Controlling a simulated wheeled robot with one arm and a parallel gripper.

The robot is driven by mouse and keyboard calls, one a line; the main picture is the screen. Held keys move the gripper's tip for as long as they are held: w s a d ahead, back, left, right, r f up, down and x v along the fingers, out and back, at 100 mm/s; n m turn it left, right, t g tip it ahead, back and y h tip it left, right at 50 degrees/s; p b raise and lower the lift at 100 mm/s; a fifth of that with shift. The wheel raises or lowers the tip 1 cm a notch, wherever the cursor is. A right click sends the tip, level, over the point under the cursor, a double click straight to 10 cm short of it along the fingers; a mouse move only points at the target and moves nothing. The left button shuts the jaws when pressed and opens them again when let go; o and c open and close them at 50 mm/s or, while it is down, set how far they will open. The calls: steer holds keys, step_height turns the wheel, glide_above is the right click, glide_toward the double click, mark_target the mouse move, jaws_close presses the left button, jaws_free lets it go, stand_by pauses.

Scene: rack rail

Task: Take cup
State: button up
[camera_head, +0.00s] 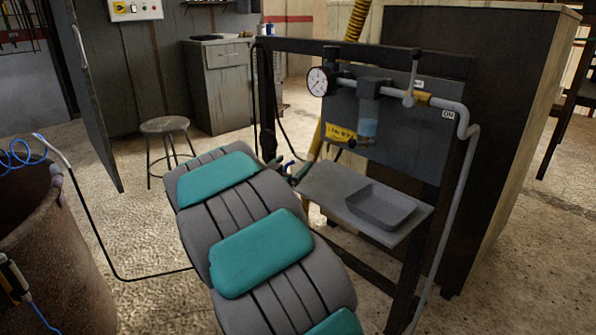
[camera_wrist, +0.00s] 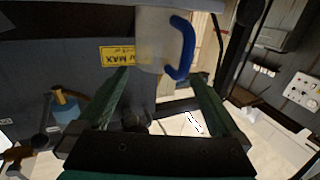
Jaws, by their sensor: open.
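In the wrist view the cup shows at the top middle, a pale grey-white body (camera_wrist: 152,40) with a thick blue handle (camera_wrist: 184,48) on its right. The fingertips point toward the cup, and nothing is clearly held. I cannot tell how much depth separates them. In the head view my own arm hides the cup and most of my gripper.
A dark rack frame (camera_head: 455,66) carries a pressure gauge (camera_head: 318,81), pipes and a filter with a blue bowl (camera_head: 368,117). Its shelf (camera_head: 325,185) holds a grey tray (camera_head: 381,206). A yellow label (camera_wrist: 120,55) is beside the cup. A rusty drum (camera_head: 50,255) stands left.

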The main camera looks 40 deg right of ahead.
mark_target(298, 162)
steer(key=x, duration=0.5)
steer(key=shift+s+f, duration=0.2)
steer(key=c, duration=1.2)
steer(key=shift+r, duration=0.1)
steer(key=shift+c, duration=0.2)
